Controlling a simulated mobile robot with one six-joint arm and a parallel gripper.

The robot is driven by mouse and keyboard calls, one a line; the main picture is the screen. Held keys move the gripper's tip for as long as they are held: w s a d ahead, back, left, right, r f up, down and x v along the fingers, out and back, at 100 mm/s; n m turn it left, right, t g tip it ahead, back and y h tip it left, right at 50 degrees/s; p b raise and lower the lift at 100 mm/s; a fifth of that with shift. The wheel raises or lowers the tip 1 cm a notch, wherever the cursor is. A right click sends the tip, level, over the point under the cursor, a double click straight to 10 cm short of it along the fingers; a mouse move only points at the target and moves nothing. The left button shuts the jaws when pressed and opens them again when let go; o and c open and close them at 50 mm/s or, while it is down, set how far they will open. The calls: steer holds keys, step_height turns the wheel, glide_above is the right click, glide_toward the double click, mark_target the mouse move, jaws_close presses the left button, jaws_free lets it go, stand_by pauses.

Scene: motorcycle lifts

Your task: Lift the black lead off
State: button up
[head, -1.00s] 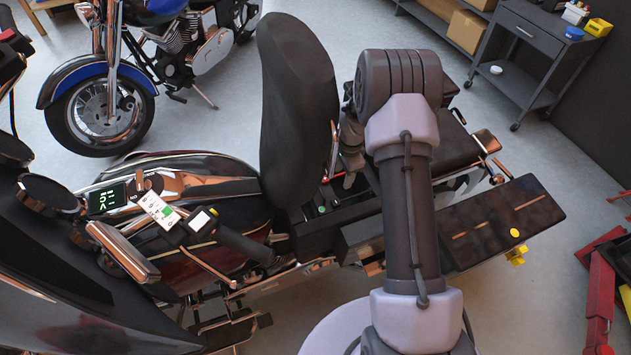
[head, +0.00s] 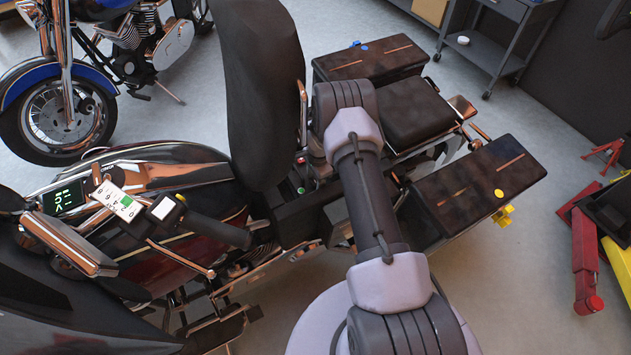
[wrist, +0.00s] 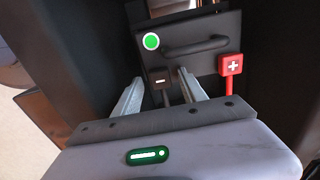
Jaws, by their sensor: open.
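The black lead's end, a dark block with a minus mark (wrist: 160,77), sits on the battery in the wrist view. The red lead's end with a white plus (wrist: 231,65) stands to its right. The battery (wrist: 205,65) is dark, with a handle and a green round light. My gripper (wrist: 160,85) is open, with one finger on each side of the black lead. I cannot tell whether either finger touches it. In the head view my arm hides the gripper and the black lead; a small red part and the green light (head: 300,190) show beside it.
The raised seat (head: 262,95) stands close left of my arm. Dark walls of the bay border the battery. A blue motorcycle (head: 65,110) and a red stand (head: 585,260) are farther off.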

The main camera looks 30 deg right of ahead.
steer(key=shift+c, duration=0.2)
jaws_close()
stand_by(1.3)
